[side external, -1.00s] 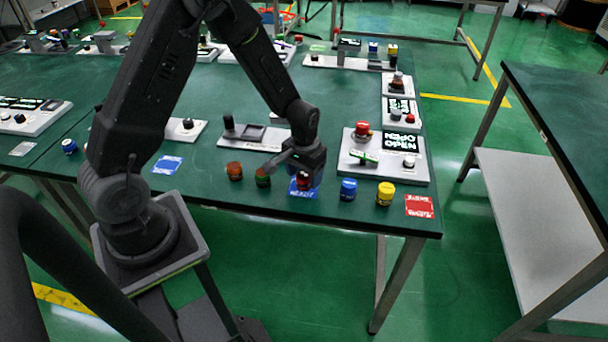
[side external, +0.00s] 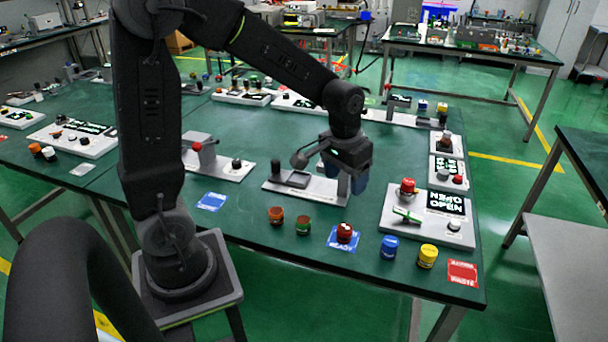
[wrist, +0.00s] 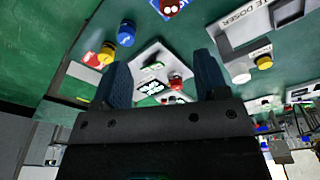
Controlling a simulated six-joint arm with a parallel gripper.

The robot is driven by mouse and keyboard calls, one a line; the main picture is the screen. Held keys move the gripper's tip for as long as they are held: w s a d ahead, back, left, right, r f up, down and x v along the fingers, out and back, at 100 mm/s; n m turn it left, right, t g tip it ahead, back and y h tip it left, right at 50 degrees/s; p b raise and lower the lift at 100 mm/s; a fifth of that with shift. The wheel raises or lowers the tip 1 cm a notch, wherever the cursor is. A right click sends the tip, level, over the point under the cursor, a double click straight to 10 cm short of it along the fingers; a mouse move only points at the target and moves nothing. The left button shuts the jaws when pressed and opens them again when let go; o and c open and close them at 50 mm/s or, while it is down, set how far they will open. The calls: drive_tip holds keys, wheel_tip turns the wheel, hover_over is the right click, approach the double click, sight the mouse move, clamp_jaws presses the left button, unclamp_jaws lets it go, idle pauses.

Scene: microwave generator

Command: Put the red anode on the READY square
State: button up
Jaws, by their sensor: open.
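The red anode (side external: 344,232), a short dark red cylinder with pale marks on top, stands upright on the blue READY square (side external: 341,245). In the wrist view the red anode (wrist: 170,7) and the blue square (wrist: 157,7) are cut by the top edge. My gripper (side external: 344,180) is open and empty, raised above the table and behind the anode, clear of it. In the wrist view its two blue fingers (wrist: 163,72) are wide apart with nothing held between them.
An orange cylinder (side external: 275,215) and a green-orange one (side external: 303,225) stand left of the square. A blue cylinder (side external: 389,247) and a yellow one (side external: 428,256) stand right, before a red waste square (side external: 463,273). A white panel (side external: 430,217) with a red-topped part is behind.

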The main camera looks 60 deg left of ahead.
drive_tip(key=s+d+r+m+t, duration=0.1)
drive_tip(key=s+d+r+t, duration=0.1)
drive_tip(key=s+r, duration=0.3)
drive_tip(key=s+d+r+m+t, duration=0.1)
drive_tip(key=s+d+r+t, duration=0.1)
drive_tip(key=s, duration=0.8)
wheel_tip(320, 180, up, 3)
drive_tip(key=shift+d+f+m, duration=0.15)
drive_tip(key=shift+d+m, duration=0.25)
drive_tip(key=shift+d, duration=0.35)
